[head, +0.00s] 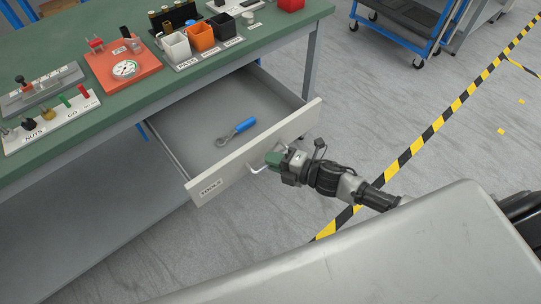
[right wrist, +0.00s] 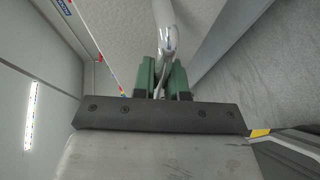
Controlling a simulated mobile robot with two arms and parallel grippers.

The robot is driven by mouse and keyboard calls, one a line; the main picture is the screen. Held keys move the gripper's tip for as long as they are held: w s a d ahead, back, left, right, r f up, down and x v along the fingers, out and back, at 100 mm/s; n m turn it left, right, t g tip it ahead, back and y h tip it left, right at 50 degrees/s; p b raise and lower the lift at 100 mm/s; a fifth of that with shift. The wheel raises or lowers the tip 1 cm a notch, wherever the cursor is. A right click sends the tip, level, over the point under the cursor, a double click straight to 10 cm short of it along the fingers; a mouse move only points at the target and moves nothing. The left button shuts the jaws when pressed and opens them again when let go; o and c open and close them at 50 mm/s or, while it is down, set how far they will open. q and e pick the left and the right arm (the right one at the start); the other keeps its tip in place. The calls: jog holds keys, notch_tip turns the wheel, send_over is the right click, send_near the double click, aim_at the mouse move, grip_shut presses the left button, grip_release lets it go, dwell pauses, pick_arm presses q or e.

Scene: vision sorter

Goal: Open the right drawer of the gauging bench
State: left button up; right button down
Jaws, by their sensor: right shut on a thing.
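The gauging bench (head: 215,80) has a green top. Its drawer (head: 254,153), with a front labelled TOOLS, stands pulled well out. A wrench with a blue handle (head: 242,126) lies inside it. My right gripper (head: 273,160) is at the drawer front, shut on the metal bar handle (head: 257,170). In the right wrist view the green fingers (right wrist: 160,78) close on both sides of the shiny handle (right wrist: 166,40). Part of the handle is hidden by the gripper. My left gripper is not in view.
On the bench top are a red gauge plate (head: 124,69), white, orange and black bins (head: 201,38), and a board labelled NUTS and GO (head: 50,121). A blue cart (head: 400,38) stands at the back right. Grey floor with yellow-black tape (head: 430,128) is clear on the right.

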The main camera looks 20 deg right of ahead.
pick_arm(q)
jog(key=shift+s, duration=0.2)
pick_arm(e)
jog(key=shift+s, duration=0.15)
jog(key=c, duration=1.2)
grip_release()
jog(key=shift+s+d, duration=0.1)
jog(key=shift+d, duration=0.05)
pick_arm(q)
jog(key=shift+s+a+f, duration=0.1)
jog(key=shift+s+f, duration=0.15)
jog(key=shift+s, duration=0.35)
pick_arm(e)
jog(key=v, duration=1)
jog(key=shift+s+d, duration=0.2)
jog(key=shift+r, duration=0.15)
